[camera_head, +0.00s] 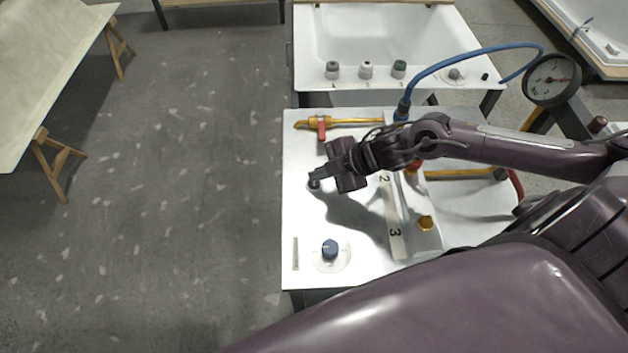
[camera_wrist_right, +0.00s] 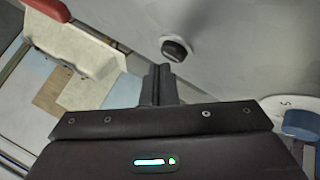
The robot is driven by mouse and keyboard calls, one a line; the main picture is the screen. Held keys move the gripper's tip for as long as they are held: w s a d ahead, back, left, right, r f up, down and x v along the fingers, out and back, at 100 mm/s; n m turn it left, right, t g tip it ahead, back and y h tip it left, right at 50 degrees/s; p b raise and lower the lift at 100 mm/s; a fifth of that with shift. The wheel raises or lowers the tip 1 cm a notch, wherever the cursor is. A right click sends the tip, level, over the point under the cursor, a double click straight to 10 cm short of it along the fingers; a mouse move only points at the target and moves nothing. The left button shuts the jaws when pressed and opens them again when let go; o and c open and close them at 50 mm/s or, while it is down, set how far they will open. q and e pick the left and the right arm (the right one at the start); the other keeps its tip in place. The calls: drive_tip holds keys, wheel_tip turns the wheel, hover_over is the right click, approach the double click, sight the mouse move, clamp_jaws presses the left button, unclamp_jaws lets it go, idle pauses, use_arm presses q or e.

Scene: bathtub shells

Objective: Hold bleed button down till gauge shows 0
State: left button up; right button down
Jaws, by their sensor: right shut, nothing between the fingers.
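A small dark button (camera_head: 314,185), which looks like the bleed button, sits near the left edge of the white panel (camera_head: 300,215). It also shows in the right wrist view (camera_wrist_right: 175,49). My right gripper (camera_head: 316,176) is shut and empty, with its fingertips (camera_wrist_right: 158,72) right by the button. In the wrist view they appear just short of it; I cannot tell whether they touch. The round gauge (camera_head: 552,79) stands at the upper right on a blue hose. Its dial is too small to read surely. My left gripper is not in view.
A yellow pipe with a red-handled valve (camera_head: 321,128) runs behind my gripper. A white tub (camera_head: 385,40) with several knobs is behind the panel.

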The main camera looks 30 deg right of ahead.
sight(319, 183)
drive_tip(key=shift+f, duration=0.6)
idle(1.7)
idle(0.8)
drive_tip(key=shift+r+p, duration=0.7)
drive_tip(key=shift+r, duration=0.2)
wheel_tip(319, 183, up, 5)
drive_tip(key=p, duration=0.5)
drive_tip(key=shift+s+f, duration=0.1)
